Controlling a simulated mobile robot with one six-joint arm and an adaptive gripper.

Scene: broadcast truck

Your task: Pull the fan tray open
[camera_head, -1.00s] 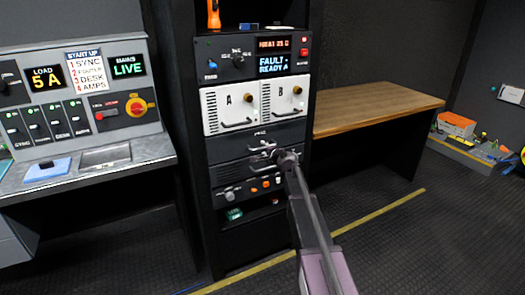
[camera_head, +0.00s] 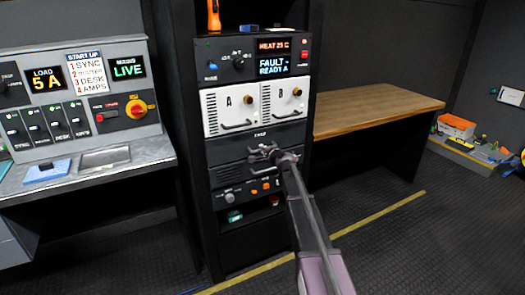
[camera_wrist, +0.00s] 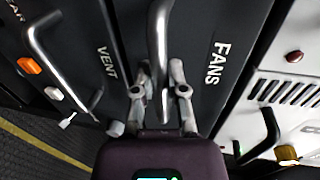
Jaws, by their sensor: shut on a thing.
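The fan tray is a dark panel marked FANS (camera_wrist: 232,42), with a grey bar handle (camera_wrist: 158,40). In the head view the fan tray (camera_head: 225,151) sits in the rack just below the white A and B modules. My gripper (camera_wrist: 162,95) is shut on the handle, one finger on each side of the bar near its end. In the head view my gripper (camera_head: 262,153) covers most of the handle. The tray front looks about level with its neighbours; I cannot tell whether it stands out slightly.
The VENT panel (camera_wrist: 103,70) with its own handle (camera_wrist: 50,60) lies directly below the fan tray. White modules A (camera_head: 229,111) and B (camera_head: 284,105) are above. A wooden bench (camera_head: 375,110) stands right, a control desk (camera_head: 90,160) left. The floor before the rack is open.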

